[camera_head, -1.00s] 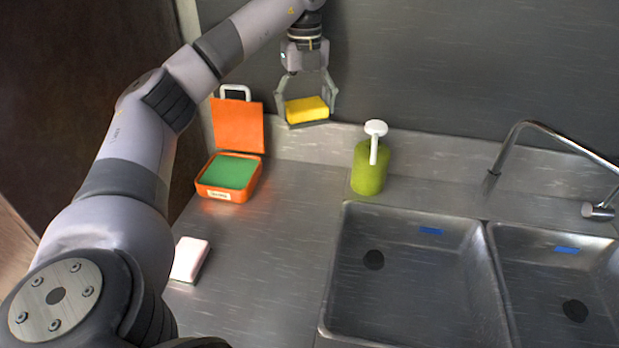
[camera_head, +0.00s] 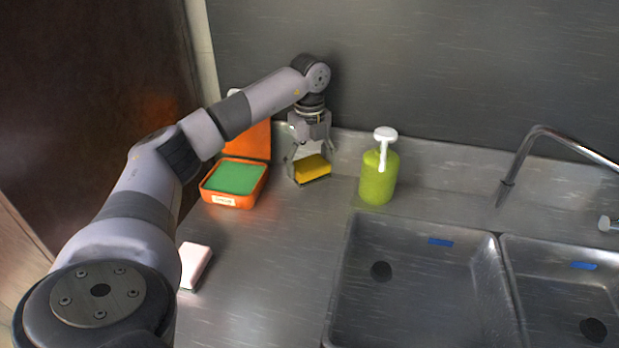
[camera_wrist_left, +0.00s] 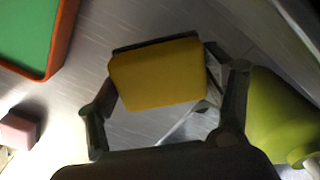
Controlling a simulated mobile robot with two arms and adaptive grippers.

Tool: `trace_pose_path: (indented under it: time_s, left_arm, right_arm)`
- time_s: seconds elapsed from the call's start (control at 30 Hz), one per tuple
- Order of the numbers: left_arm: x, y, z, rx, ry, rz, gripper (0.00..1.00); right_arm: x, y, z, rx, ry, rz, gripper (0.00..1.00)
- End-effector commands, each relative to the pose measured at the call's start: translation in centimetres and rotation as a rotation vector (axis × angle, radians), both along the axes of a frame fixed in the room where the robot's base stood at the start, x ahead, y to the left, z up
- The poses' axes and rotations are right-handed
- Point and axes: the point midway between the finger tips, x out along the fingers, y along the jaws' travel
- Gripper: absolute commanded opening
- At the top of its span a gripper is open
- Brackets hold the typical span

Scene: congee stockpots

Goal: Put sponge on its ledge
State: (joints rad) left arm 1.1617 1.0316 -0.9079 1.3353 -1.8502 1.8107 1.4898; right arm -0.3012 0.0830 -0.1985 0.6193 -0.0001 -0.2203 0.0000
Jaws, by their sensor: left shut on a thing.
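The yellow sponge (camera_head: 312,169) is between the fingers of my left gripper (camera_head: 309,172), which is shut on it. It is low over the steel counter, close to the back ledge (camera_head: 347,148); I cannot tell whether it touches the surface below. In the left wrist view the sponge (camera_wrist_left: 158,74) fills the space between the two fingers (camera_wrist_left: 165,110). My right gripper is not in view.
An open orange box (camera_head: 236,202) with a green inside stands left of the sponge. A green soap pump bottle (camera_head: 377,182) stands to its right. A pink-white block (camera_head: 194,264) lies nearer on the counter. The sink (camera_head: 420,285) and faucet (camera_head: 545,133) are at right.

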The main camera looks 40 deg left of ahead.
Motion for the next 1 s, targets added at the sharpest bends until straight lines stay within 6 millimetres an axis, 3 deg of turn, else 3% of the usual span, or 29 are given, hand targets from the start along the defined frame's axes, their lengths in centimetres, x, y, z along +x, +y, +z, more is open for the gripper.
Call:
trace_pose_path:
  time_s: [0.3,0.73,0.77,1.0]
  left_arm:
    - [-0.1,0.0,-4.0,0.000,0.003,0.000,0.55]
    - [0.0,0.0,-4.9,0.000,0.001,-0.001,0.55]
    - [0.0,0.0,-4.9,0.000,0.000,-0.001,0.75]
    - [0.0,0.0,-4.8,0.000,0.000,-0.001,0.91]
  right_arm:
    - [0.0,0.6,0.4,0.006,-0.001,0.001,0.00]
    - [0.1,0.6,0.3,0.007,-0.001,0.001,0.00]
    - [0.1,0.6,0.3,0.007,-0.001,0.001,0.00]
    - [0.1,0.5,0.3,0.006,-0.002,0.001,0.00]
